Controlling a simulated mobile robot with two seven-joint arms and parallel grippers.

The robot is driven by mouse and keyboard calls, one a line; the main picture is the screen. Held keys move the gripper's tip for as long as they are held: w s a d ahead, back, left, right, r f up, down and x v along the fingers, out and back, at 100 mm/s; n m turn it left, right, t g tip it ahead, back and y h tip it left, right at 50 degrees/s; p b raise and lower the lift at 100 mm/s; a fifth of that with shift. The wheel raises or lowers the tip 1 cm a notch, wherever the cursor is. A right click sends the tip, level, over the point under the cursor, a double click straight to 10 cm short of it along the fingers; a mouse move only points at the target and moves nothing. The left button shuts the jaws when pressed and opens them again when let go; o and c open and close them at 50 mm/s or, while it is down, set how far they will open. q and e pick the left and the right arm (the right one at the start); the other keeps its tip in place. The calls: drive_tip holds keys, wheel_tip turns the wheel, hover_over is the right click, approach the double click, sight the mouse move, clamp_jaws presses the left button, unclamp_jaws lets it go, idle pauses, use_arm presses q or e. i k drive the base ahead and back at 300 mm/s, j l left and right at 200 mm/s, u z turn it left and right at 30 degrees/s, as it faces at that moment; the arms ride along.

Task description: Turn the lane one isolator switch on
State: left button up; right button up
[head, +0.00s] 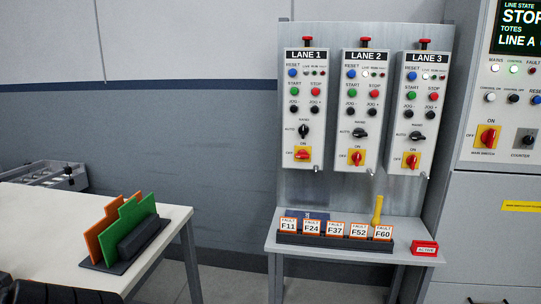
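The lane one isolator switch (302,154) is a red rotary handle on a yellow plate at the bottom of the LANE 1 panel (306,110). OFF is printed to its left and ON above it. Its handle looks roughly level, pointing toward OFF, while the lane two isolator (357,158) and lane three isolator (412,161) have more upright handles. Nothing covers the lane one switch. Neither of my grippers is in the head view.
A white table (40,232) with a card holder stands at left. A control cabinet (490,225) stands at right.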

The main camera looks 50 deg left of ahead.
sight(302, 154)
drive_tip(key=i+j+u, duration=0.1)
drive_tip(key=i+u, duration=0.7)
drive_tip(key=i+l, duration=0.05)
drive_tip(key=i, duration=0.05)
